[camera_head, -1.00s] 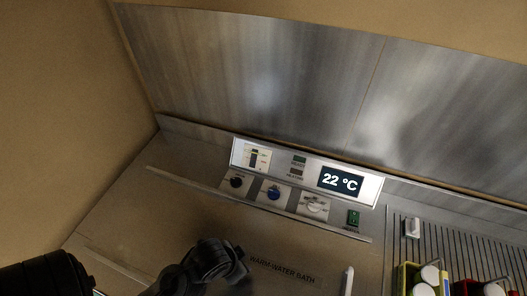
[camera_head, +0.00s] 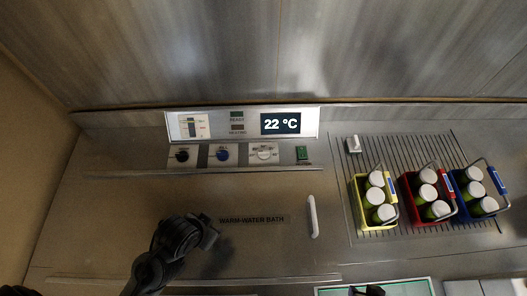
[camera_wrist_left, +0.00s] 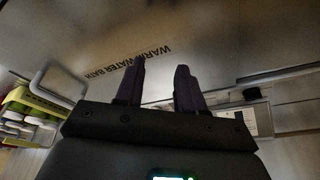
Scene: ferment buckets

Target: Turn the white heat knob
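The white heat knob (camera_head: 263,153) is the rightmost of three knobs on the control strip, beside a blue knob (camera_head: 222,154) and a black knob (camera_head: 182,155). My left gripper (camera_head: 207,232) is over the warm-water bath lid (camera_head: 120,215), below and left of the white knob and apart from it. In the left wrist view its two fingers (camera_wrist_left: 158,85) are spread with nothing between them. The white knob cannot be made out there. A small dark shape at the bottom edge of the head view may be part of my right gripper; its state is unclear.
A display (camera_head: 281,124) reads 22 °C above the knobs. A green switch (camera_head: 302,153) sits right of the white knob. The lid has a white handle (camera_head: 312,216). Yellow (camera_head: 377,228), red (camera_head: 407,193) and blue (camera_head: 490,212) crates of white-capped bottles stand on a slatted rack at right.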

